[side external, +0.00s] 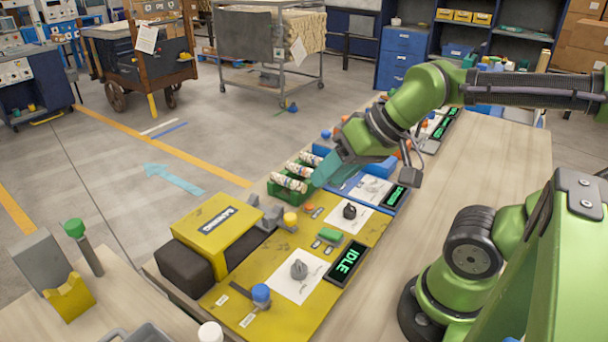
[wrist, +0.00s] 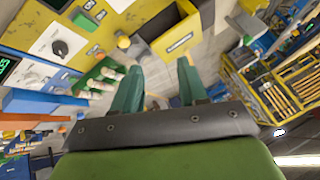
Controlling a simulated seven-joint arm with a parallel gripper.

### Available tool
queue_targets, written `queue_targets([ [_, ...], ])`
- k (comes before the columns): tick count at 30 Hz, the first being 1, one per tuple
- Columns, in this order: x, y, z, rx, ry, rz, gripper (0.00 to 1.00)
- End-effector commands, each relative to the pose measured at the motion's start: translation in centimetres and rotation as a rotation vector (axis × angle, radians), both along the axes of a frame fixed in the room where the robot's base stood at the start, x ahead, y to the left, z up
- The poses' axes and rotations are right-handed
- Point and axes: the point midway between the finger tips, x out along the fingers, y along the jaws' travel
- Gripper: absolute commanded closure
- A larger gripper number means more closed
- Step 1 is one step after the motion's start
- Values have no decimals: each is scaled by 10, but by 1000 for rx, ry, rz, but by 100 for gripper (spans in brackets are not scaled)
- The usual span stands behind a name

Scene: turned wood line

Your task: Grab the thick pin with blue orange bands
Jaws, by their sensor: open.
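Several pale turned pins with coloured bands (side external: 289,183) lie side by side in a green rack (side external: 276,192) on the bench in the side view. The bands are too small to tell which pin is the thick one with blue and orange. Pale pins also show in the wrist view (wrist: 106,82), left of my fingers and partly hidden by the left one. My gripper (side external: 323,175) is just right of the rack in the side view, above the bench. In the wrist view my gripper (wrist: 157,80) has its two teal fingers apart with nothing between them.
A yellow sanding machine (side external: 217,228) stands left of the rack on a yellow panel (side external: 262,317). The panel carries knobs and an IDLE display (side external: 346,263). A blue panel (side external: 374,190) lies to the right.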

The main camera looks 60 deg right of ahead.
Motion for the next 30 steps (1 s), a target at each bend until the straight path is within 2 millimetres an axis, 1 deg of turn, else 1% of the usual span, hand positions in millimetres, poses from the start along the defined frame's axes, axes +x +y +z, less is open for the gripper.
queue_targets([
  [2, 0, 0, 0, 0, 0, 0, 57],
  [5, 0, 0, 0, 0, 0, 0, 44],
  [6, 0, 0, 0, 0, 0, 0, 40],
  [14, 0, -1, 0, 0, 0, -4, 40],
  [17, 3, -5, -10, 1, 44, -23, 40],
  [18, 8, -9, -14, 3, 68, -35, 40],
  [20, 20, -16, -15, 3, 99, -59, 40],
  [23, 51, -36, -12, -7, 162, -98, 40],
  [24, 65, -45, -11, -16, 188, -105, 40],
  [26, 86, -61, -9, -34, 228, -107, 40],
  [27, 99, -71, -10, -45, 255, -104, 40],
  [29, 120, -89, -11, -66, 294, -95, 40],
  [30, 133, -102, -13, -80, 321, -87, 40],
])
